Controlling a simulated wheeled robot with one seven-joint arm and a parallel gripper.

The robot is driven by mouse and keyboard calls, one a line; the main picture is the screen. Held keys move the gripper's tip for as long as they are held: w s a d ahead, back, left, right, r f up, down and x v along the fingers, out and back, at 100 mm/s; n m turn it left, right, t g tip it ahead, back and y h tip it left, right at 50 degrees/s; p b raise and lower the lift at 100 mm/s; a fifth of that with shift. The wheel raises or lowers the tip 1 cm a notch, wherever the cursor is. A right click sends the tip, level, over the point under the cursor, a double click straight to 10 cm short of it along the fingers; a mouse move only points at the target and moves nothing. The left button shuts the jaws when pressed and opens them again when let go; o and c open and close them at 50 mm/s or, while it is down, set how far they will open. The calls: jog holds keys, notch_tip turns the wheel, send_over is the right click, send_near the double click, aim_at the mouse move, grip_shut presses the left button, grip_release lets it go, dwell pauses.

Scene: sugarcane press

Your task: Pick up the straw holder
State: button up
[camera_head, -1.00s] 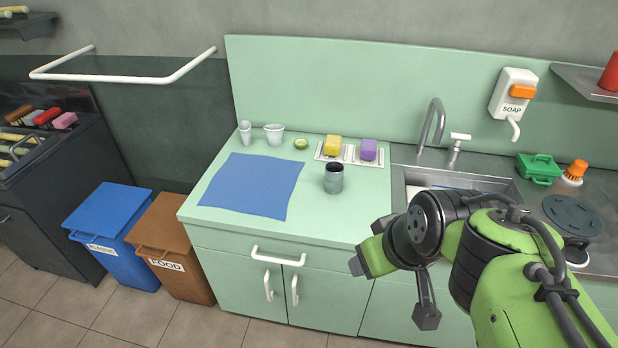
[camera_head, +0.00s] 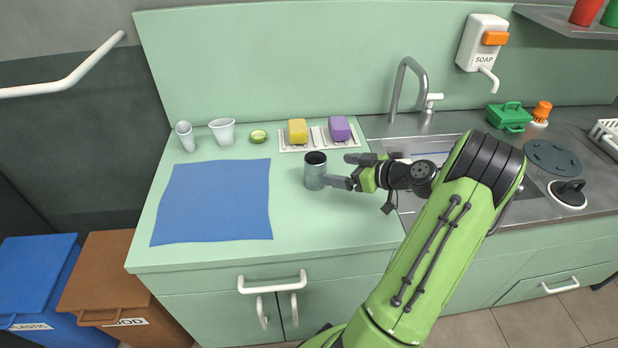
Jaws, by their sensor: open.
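The straw holder looks to be the grey metal cup (camera_head: 315,172) standing upright on the green counter, right of the blue cloth. No straws show in it. My gripper (camera_head: 338,170) is at the cup's right side, pointing left. Its jaws are open. One finger lies behind and right of the cup, the other reaches the cup's lower right side. I cannot tell whether a finger touches the cup.
A blue cloth (camera_head: 215,205) lies left of the cup. Two white cups (camera_head: 222,131), a cut lime (camera_head: 258,136), and yellow (camera_head: 298,131) and purple (camera_head: 339,129) sponges on a rack stand behind. The sink and tap (camera_head: 408,85) are at right.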

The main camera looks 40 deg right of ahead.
aim_at(315, 171)
jog(key=b+x, duration=0.1)
jog(key=x, duration=0.8)
jog(key=shift+w+f, duration=0.1)
jog(key=shift+w, duration=0.25)
jog(key=shift+s, duration=0.1)
jog(key=shift+c, duration=0.9)
jog(key=c, duration=1.1)
